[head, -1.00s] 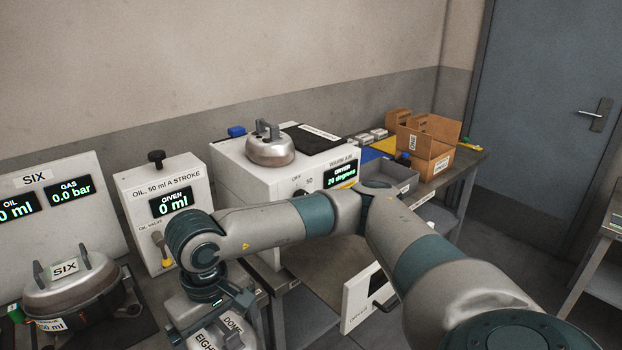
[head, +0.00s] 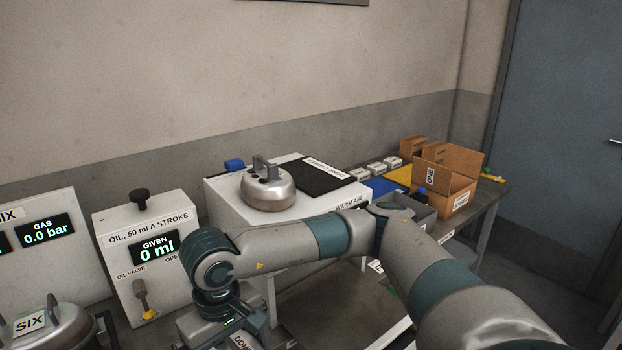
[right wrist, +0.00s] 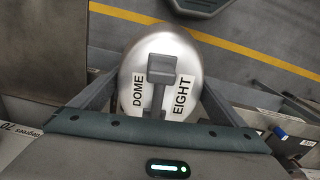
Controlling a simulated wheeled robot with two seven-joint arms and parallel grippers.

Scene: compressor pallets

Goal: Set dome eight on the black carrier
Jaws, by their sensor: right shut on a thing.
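Dome eight (right wrist: 186,55) is a shiny metal dome with "DOME" and "EIGHT" labels and a grey handle. In the right wrist view it sits between the fingers of my right gripper (right wrist: 162,75), which is shut on it. In the head view, my right gripper (head: 240,325) is low, at the bottom edge, with only part of the dome's label (head: 243,342) showing. A black flat piece (head: 318,175) with a white label lies on the white warm-air dryer; I cannot tell if it is the black carrier. My left gripper is not in view.
Another metal dome (head: 268,190) stands on the dryer (head: 222,198), left of the black piece. The oil unit (head: 165,285) and a dome labelled six (head: 60,325) are at left. Grey bin (head: 420,215) and cardboard box (head: 462,200) stand at right.

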